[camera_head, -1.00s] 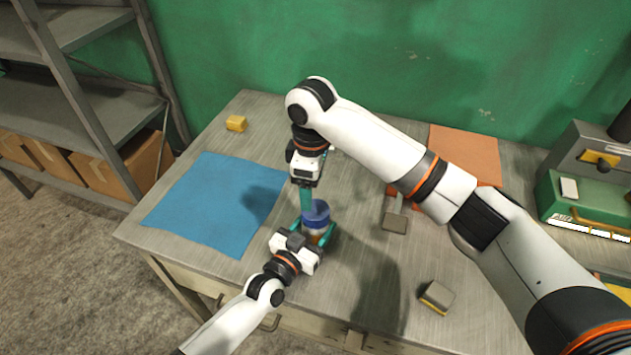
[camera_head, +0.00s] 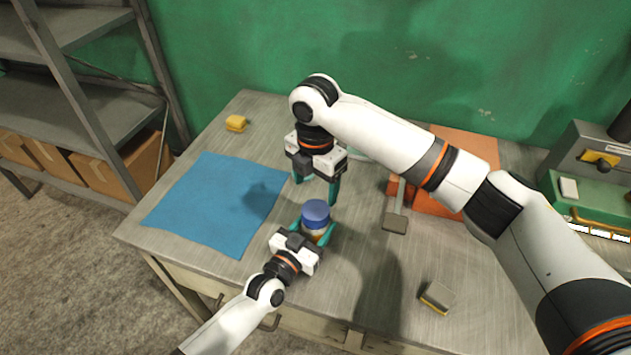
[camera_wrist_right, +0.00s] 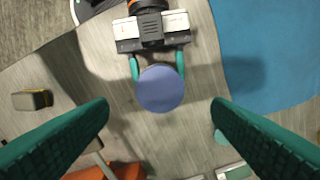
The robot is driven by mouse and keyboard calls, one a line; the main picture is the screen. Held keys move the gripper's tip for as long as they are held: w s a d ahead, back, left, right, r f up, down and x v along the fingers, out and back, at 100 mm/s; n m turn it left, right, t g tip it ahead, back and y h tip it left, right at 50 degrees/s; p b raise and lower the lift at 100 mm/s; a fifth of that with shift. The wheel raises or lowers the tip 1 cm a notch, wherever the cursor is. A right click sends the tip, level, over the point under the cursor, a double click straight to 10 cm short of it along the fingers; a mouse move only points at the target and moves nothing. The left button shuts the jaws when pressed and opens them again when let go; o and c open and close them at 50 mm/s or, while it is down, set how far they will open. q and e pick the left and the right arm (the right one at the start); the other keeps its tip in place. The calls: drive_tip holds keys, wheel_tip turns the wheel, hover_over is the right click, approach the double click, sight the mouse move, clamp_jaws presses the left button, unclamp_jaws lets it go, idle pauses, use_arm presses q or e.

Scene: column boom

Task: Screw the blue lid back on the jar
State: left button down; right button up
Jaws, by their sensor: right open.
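The jar (camera_head: 315,233) stands upright on the workbench with the blue lid (camera_head: 315,212) on its top. How far the lid is screwed on cannot be told. My left gripper (camera_head: 317,236) is around the jar, one teal finger on each side, below the lid. In the right wrist view the lid (camera_wrist_right: 160,89) is a blue disc and hides the jar under it. My right gripper (camera_head: 316,190) is open and empty, above and slightly behind the lid. Its two teal fingers (camera_wrist_right: 160,115) are spread wide in the wrist view, with the lid ahead of them, untouched.
A blue cloth (camera_head: 215,200) lies left of the jar. An orange mat (camera_head: 465,155) and a grey-headed hammer-like tool (camera_head: 395,222) lie to the right. A green machine (camera_head: 585,200) stands far right.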

sight(315, 209)
drive_tip(key=shift+f, duration=4)
drive_tip(key=c, duration=1)
drive_tip(key=m, duration=1.8)
drive_tip(key=o, duration=1.2)
